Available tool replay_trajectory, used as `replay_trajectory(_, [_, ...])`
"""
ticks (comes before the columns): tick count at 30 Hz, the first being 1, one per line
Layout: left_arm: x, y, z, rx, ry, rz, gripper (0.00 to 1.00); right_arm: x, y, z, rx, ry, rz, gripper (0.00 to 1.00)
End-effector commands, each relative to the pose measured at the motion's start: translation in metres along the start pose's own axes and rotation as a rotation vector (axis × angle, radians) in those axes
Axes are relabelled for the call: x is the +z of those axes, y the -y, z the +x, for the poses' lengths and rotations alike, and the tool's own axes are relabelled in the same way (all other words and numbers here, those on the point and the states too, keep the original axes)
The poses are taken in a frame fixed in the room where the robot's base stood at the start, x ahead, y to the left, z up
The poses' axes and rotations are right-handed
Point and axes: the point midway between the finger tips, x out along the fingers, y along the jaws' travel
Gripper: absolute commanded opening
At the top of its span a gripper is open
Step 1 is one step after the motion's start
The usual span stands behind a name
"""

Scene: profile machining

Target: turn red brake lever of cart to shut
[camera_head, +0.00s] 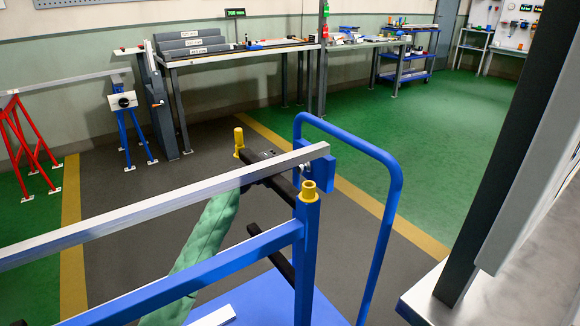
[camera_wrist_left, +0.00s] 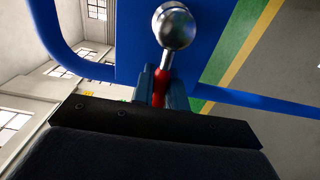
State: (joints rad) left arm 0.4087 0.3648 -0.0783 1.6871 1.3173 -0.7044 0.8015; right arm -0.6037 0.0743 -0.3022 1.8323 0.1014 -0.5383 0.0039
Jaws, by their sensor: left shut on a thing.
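The brake lever (camera_wrist_left: 159,95) shows in the left wrist view as a red grip with a metal rod and a shiny silver ball (camera_wrist_left: 174,26) on its end. My left gripper (camera_wrist_left: 160,88) is shut on the red grip, and the ball sticks out beyond the fingers. Behind it is a blue plate (camera_wrist_left: 225,25) of the cart. In the head view the cart's blue plate (camera_head: 319,168) is at the frame's corner, with my left wrist beside it, partly behind a long metal profile. The red grip is hidden there. I cannot tell the lever's turn. My right gripper is not in view.
The cart has a blue push handle (camera_head: 391,215), a blue post with a yellow cap (camera_head: 309,190) and black bars. A long silver profile (camera_head: 150,213) crosses above my left arm. A grey workbench (camera_head: 230,54) stands at the back. Green floor (camera_head: 455,125) is clear at right.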

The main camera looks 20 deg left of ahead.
Motion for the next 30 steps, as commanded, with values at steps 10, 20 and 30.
replay_trajectory(10, [0.0012, 0.0006, 0.0003, -0.002, 0.002, 0.013, 0.00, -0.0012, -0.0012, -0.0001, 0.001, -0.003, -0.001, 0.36])
replay_trajectory(20, [0.0008, 0.0003, 0.0002, -0.002, 0.002, 0.012, 0.36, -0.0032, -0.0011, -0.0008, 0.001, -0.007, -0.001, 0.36])
replay_trajectory(30, [0.0005, 0.0013, 0.0001, -0.001, 0.000, -0.045, 0.36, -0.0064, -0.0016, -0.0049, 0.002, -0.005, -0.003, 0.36])
